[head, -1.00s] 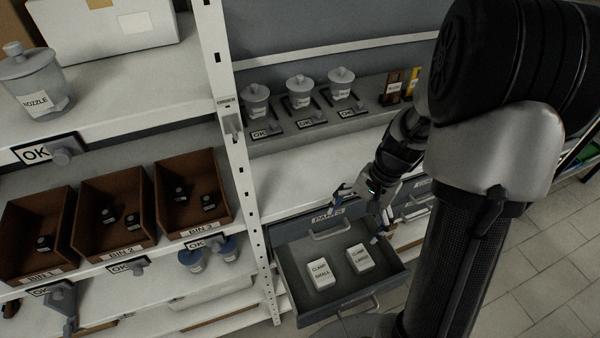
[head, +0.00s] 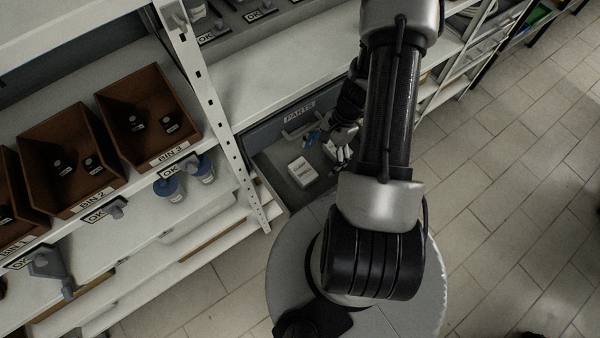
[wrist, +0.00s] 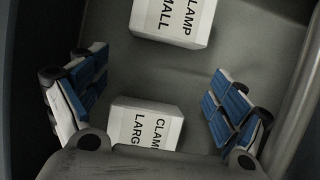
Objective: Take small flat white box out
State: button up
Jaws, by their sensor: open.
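Two small white boxes lie in an open grey drawer (head: 272,168). The box labelled CLAMP SMALL (head: 302,171) is in plain view in the head view; part of it shows at the top of the wrist view (wrist: 172,20). The box labelled CLAMP LARGE (wrist: 146,124) is low in the wrist view, partly covered by the gripper's body; in the head view my gripper and arm mostly hide it. My gripper (wrist: 155,85) is open over the drawer, its blue-padded fingers on either side of CLAMP LARGE, with gaps. In the head view my gripper (head: 328,137) is at the drawer's right part.
The drawer front, at its near side, is hidden by my arm. A white shelf post (head: 215,110) stands left of the drawer. Brown bins (head: 145,108) and blue-lidded jars (head: 170,188) are on shelves to the left. Tiled floor (head: 500,220) is clear on the right.

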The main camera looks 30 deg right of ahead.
aim_at(303, 170)
jog(key=shift+s+a, duration=0.1)
jog(key=shift+a, duration=1.05)
jog(key=a, duration=0.1)
jog(key=a+b, duration=0.1)
jog(key=a, duration=0.1)
jog(key=a+b, duration=0.1)
jog(key=shift+s+a+f, duration=0.15)
jog(key=shift+a+f, duration=0.1)
jog(key=shift+a, duration=0.1)
jog(key=shift+a+f+b, duration=0.1)
jog(key=shift+f+b, duration=0.25)
jog(key=shift+b, duration=0.1)
jog(key=shift+c, duration=0.6)
jog(key=c, duration=1.1)
